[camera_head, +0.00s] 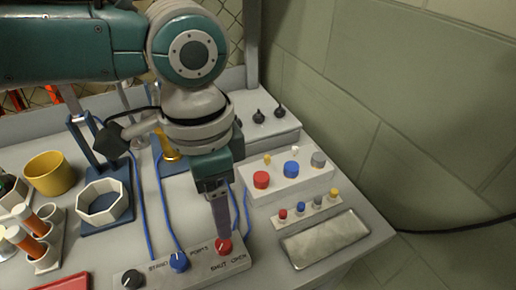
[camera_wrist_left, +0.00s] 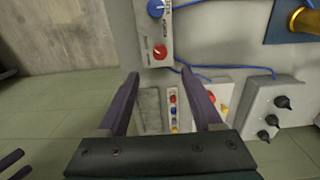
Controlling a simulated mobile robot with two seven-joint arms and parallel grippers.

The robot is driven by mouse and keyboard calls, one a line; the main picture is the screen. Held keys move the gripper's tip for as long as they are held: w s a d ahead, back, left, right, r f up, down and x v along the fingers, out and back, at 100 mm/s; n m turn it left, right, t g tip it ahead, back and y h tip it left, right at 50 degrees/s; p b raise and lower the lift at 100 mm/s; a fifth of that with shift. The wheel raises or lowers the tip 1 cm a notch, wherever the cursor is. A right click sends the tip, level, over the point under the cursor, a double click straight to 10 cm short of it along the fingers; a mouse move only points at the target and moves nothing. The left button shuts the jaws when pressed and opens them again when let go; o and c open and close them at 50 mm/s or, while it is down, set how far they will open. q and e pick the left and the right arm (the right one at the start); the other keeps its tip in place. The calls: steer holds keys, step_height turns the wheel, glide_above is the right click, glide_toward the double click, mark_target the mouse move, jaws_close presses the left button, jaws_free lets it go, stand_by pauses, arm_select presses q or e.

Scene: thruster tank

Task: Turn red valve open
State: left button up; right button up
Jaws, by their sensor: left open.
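The red valve (camera_head: 224,246) is a round red knob at the right end of a pale panel (camera_head: 205,262) with lettering on it. My left gripper (camera_head: 221,238) points down at the red valve, its fingers partly covering it in the head view. In the left wrist view the red valve (camera_wrist_left: 160,52) lies just beyond the open fingertips (camera_wrist_left: 159,75), centred between them. I cannot tell if they touch it. Dark purple finger-like parts, perhaps my right gripper (camera_wrist_left: 14,162), show at the lower left of the wrist view.
A blue knob (camera_head: 179,262) and a black knob (camera_head: 132,279) share the panel. A block with larger coloured knobs (camera_head: 291,169), a row of small knobs and a metal tray (camera_head: 324,239) lie to the right. Blue cables (camera_head: 165,205) cross the bench. A yellow cup (camera_head: 50,173) stands left.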

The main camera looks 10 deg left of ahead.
mark_target(223, 243)
arm_select(q)
step_height(223, 243, down, 10)
steer(key=shift+r+b, duration=0.15)
steer(key=shift+b, duration=1.05)
steer(key=shift+c, duration=0.4)
jaws_close()
